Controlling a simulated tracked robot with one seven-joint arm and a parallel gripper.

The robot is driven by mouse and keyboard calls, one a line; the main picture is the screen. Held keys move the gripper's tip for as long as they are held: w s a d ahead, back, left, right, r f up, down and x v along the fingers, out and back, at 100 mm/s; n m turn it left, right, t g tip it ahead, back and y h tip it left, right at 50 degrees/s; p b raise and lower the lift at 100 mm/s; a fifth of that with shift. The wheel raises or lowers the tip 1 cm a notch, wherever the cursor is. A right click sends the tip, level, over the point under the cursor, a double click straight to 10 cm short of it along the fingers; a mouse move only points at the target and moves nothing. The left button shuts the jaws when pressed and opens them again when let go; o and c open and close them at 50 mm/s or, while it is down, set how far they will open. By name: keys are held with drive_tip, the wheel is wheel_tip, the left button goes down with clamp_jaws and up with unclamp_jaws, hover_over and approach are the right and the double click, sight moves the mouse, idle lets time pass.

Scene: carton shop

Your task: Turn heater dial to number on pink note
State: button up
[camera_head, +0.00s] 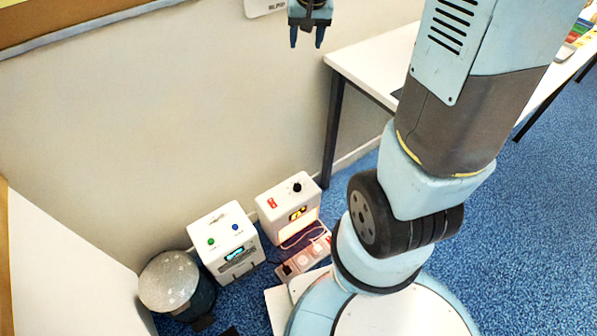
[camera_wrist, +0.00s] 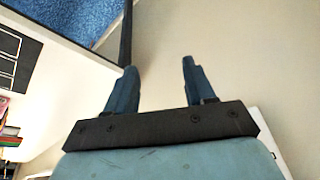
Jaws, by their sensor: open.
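The heater (camera_head: 270,213) appears to be the white box on the floor against the wall, with a black dial (camera_head: 297,187) and a red switch (camera_head: 272,203) on top. Its front has a small lit display and an orange glow. The number the dial points to is too small to read. I see no pink note in either view. My gripper (camera_head: 306,42) is open and empty, high up near the wall, well above the heater. In the wrist view its two fingers (camera_wrist: 159,68) stand apart with only bare wall between them.
Left of the heater stands a white box (camera_head: 226,243) with green and blue buttons, then a round grey-topped bin (camera_head: 168,282). A power strip (camera_head: 304,260) lies in front. A white table (camera_head: 372,65) stands to the right. A white sign (camera_head: 265,6) hangs near my gripper.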

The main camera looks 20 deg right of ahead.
drive_tip(key=w+f+m+g, duration=0.1)
drive_tip(key=w+f, duration=0.6)
drive_tip(key=f, duration=0.5)
drive_tip(key=m+g, duration=0.2)
drive_tip(key=m, duration=0.2)
approach(298, 185)
drive_tip(key=shift+y, duration=0.4)
drive_tip(key=f, duration=1)
drive_tip(key=shift+w, duration=0.4)
drive_tip(key=c, duration=0.7)
drive_tip(key=shift+d, duration=0.1)
drive_tip(key=shift+c, duration=0.3)
